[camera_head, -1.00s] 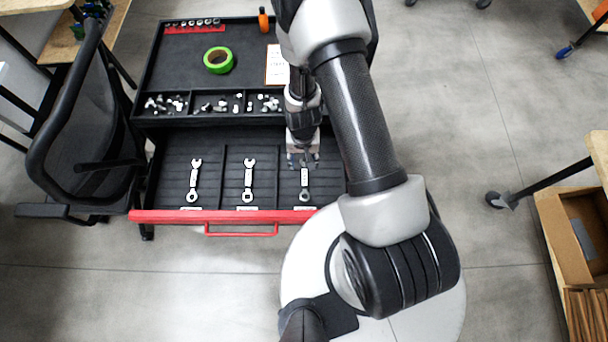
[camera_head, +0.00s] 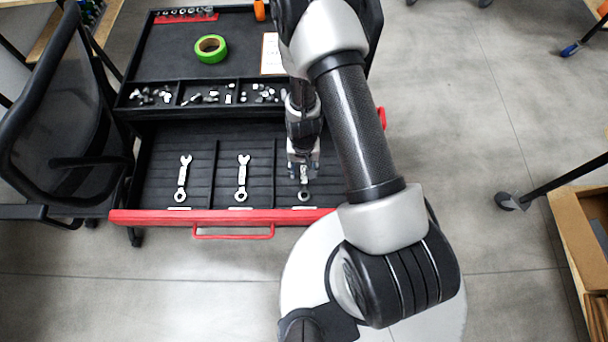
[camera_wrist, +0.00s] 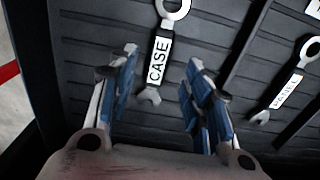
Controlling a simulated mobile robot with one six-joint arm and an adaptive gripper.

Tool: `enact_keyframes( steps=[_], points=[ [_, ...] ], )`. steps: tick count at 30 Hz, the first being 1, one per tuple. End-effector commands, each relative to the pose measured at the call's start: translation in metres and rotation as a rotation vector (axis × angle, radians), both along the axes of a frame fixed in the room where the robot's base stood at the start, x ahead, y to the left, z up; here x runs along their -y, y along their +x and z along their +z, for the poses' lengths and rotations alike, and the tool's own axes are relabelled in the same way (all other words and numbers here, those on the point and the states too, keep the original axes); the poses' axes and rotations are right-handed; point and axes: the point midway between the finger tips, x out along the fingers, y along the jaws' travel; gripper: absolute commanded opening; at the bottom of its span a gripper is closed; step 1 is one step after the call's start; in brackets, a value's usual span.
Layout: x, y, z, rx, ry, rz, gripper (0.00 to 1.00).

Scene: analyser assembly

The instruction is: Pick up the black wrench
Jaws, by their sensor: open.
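Three wrenches lie in the open drawer. The right one (camera_head: 304,196) looks darker grey than the two silver ones, and none looks plainly black. My gripper (camera_head: 303,172) is over this darker wrench and hides much of it in the head view. In the wrist view, my gripper (camera_wrist: 160,72) is open, with its blue-padded fingers apart. A grey wrench (camera_wrist: 150,97) with a white label reading "CASE" lies between and beyond them. I cannot tell whether the fingers touch it.
The middle wrench (camera_head: 242,178) and left wrench (camera_head: 183,178) lie in neighbouring compartments split by low dividers. The drawer has a red front edge (camera_head: 150,216). Above it, the cart top holds small metal parts (camera_head: 205,95) and green tape (camera_head: 198,48). A black chair (camera_head: 55,120) stands at left.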

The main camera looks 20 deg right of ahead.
Motion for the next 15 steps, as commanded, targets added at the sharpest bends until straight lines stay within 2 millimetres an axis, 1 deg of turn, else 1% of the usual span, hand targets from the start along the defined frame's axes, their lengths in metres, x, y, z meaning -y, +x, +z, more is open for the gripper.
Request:
enact_keyframes(
  steps=[1, 3, 6, 9, 15],
  points=[
    [0.002, 0.001, -0.013, -0.001, 0.000, -0.001, 0.45],
    [0.004, 0.002, -0.024, 0.000, 0.000, -0.001, 0.45],
    [0.003, 0.002, -0.034, 0.000, 0.000, 0.000, 0.45],
    [0.003, 0.002, -0.037, 0.000, 0.000, 0.000, 0.45],
    [0.003, 0.002, -0.035, 0.000, 0.000, 0.000, 0.45]
  ],
)
